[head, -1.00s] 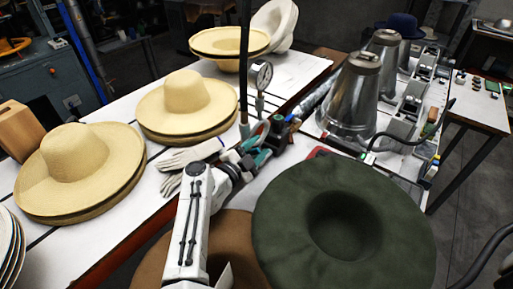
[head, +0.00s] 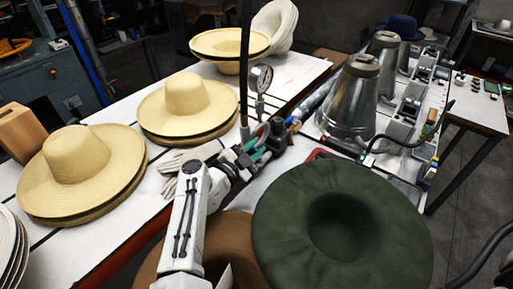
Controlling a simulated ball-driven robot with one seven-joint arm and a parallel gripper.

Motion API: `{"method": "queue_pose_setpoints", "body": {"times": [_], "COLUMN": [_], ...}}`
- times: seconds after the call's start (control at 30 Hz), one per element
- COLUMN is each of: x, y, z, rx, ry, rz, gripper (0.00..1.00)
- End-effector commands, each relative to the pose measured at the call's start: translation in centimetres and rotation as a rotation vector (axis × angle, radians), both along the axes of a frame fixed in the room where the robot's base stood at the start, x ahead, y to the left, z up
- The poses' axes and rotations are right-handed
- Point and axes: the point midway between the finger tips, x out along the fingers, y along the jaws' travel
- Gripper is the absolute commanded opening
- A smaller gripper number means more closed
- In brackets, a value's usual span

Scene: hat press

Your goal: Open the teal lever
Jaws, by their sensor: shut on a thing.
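The teal lever (head: 260,155) is a small teal handle on the valve and hose cluster at the table edge, below the round pressure gauge (head: 260,77). My gripper (head: 246,161) is at the lever, at the end of my white arm, and is shut on it. The fingers and the lever overlap and are small in the head view, so the exact grip and the lever's angle are hard to make out. Part of the lever is hidden by the gripper.
A dark green felt hat (head: 290,225) lies close on the right, and a brown hat (head: 232,240) is under my arm. White gloves (head: 180,160) and straw hats (head: 78,155) lie to the left. Metal cones (head: 352,95) stand at the right back.

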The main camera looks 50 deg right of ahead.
Motion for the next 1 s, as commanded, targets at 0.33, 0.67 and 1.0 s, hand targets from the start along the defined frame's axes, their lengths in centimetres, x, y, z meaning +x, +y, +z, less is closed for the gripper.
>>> {"method": "queue_pose_setpoints", "body": {"times": [0.33, 0.67, 1.0], "x": [0.67, 0.75, 0.94], "y": [0.03, 0.06, 0.11], "z": [0.51, 0.57, 0.75], "rx": [-0.004, -0.004, -0.006], "ry": [0.116, 0.113, 0.111], "rz": [0.000, 0.003, 0.007], "gripper": [0.00, 0.45, 0.45]}}
